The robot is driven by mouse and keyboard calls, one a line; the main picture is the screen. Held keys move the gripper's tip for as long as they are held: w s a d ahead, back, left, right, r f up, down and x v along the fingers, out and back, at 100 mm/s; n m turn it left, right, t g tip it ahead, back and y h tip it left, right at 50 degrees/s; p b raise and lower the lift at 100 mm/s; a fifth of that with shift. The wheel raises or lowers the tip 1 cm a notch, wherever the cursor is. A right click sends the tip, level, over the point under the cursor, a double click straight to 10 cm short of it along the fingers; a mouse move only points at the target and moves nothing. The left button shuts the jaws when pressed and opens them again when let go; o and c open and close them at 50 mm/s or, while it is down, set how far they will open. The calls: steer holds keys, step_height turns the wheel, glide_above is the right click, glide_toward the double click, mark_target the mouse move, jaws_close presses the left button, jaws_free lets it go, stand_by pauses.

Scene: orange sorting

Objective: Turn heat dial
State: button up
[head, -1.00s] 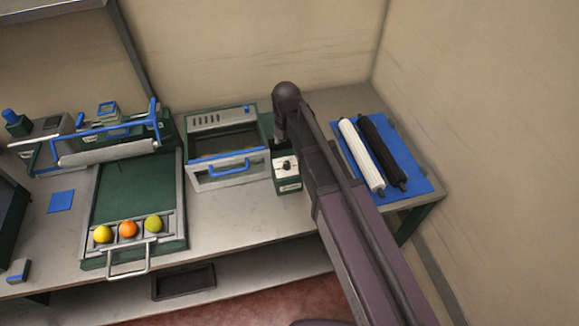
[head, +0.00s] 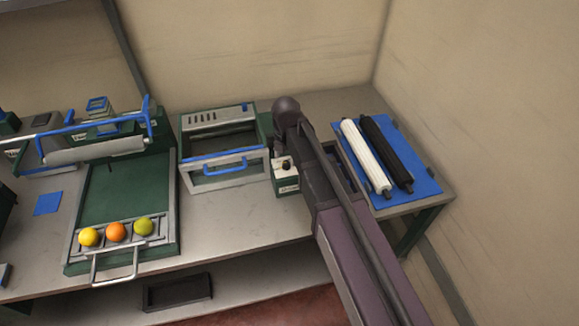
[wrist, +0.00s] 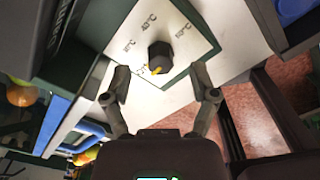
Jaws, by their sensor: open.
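The heat dial (wrist: 160,57) is a dark knob with a yellow pointer on a white plate (wrist: 185,30) marked with temperatures in °C. In the head view the dial (head: 286,167) sits on top of a small green-and-white box (head: 286,186). My gripper (wrist: 161,90) is open and empty in the wrist view. Its two fingers stand apart just below the dial in the picture, one to each side. I cannot tell whether either touches the plate. In the head view my arm hides the gripper.
An oven-like box with a blue handle (head: 226,169) stands left of the dial box. A green tray (head: 165,235) holds a yellow, an orange and a green fruit. A white roller (head: 365,157) and a black roller (head: 386,153) lie on a blue mat (head: 425,184) at the right.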

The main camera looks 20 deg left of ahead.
steer(key=shift+f+b, duration=0.75)
steer(key=shift+f, duration=0.25)
jaws_close()
steer(key=shift+d, duration=0.3)
steer(key=shift+a, duration=0.2)
